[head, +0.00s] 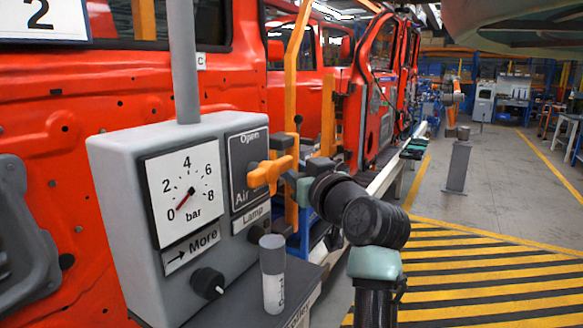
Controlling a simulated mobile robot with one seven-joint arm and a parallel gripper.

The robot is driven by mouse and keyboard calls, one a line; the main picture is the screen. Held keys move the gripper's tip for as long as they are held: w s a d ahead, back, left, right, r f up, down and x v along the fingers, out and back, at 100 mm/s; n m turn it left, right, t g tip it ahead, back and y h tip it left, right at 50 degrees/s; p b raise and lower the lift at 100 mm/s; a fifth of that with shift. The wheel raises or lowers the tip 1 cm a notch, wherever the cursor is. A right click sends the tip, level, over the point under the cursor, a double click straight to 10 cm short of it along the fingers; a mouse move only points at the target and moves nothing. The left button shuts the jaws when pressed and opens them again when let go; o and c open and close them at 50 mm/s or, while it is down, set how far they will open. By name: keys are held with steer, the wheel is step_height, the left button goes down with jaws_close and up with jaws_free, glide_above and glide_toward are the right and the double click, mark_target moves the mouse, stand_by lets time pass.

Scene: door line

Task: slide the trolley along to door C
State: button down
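A small tag marked C (201,61) is on the red vehicle body behind the grey control box (125,225). The box has a bar gauge (185,190) with its red needle near 0, and an orange handle (268,174) on a dark panel marked Open and Air. My gripper (296,178) is at the right side of the orange handle, close to it or touching. The handle and arm partly hide the fingers, so I cannot tell whether they grip it.
A grey labelled cylinder (273,275) stands on the dark ledge (232,305) in front of the box. A black knob (207,284) is low on the box. Yellow-black floor stripes (480,285) lie right. A grey post (458,165) stands on otherwise open floor.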

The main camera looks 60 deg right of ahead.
steer(key=c, duration=0.6)
jaws_free()
steer(key=b+v, duration=0.3)
steer(key=v, duration=1)
